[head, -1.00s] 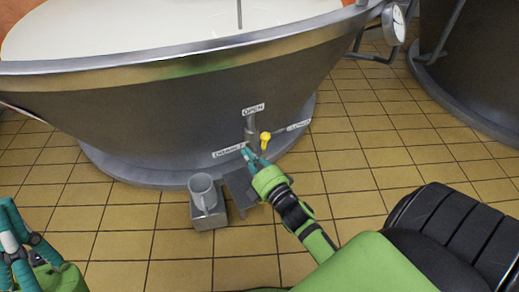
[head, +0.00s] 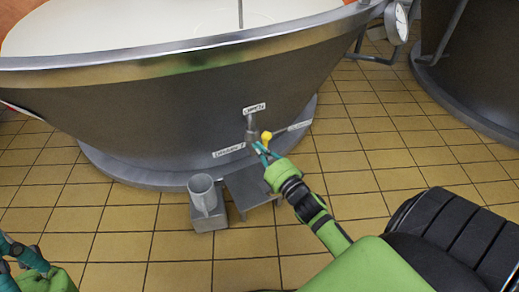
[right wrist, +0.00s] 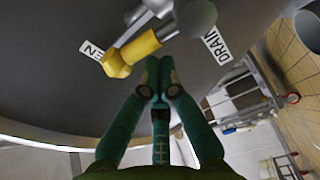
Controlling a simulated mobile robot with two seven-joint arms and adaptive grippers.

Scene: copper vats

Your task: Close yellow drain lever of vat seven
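The yellow drain lever (head: 266,135) sticks out from a grey valve (head: 252,128) low on the vat's wall. In the right wrist view the lever (right wrist: 134,50) crosses the upper middle, its thick yellow end at the left. My right gripper (head: 261,150) is just below the lever in the head view. Its fingertips (right wrist: 159,62) are together and hold nothing visible; they are close to the lever, but I cannot tell if they touch it. My left gripper (head: 22,252) is at the bottom left, partly cut off, away from the vat.
Labels surround the valve: OPEN (head: 254,108) above, a drain label (head: 229,150) at left and another, unreadable now, (head: 299,126) at right. A grey jug (head: 202,192) stands on a small grey block below. A second vat (head: 470,75) is at the right.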

